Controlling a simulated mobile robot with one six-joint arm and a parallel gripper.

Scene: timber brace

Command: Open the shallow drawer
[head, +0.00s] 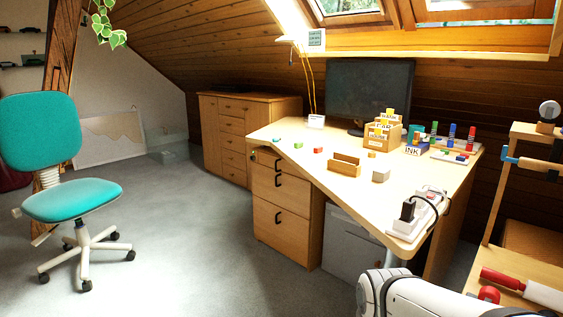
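A wooden drawer unit (284,209) stands under the left part of the desk, with dark handles on its fronts. Its top drawer (266,161) has the lowest front and looks like the shallow one. It sits just under the desk top and looks closed. Below it are a middle drawer (270,184) and a taller bottom drawer (272,225), both looking closed. A white part of my arm shows at the bottom edge, right of the unit and nearer the camera. My gripper is outside the view, so its state is hidden.
The desk (336,196) carries blocks, a monitor (369,90), card boxes and a power strip (420,208). A teal chair (60,190) stands left on open grey floor. A wooden rack (520,260) is at right. A wooden cabinet (232,135) stands behind.

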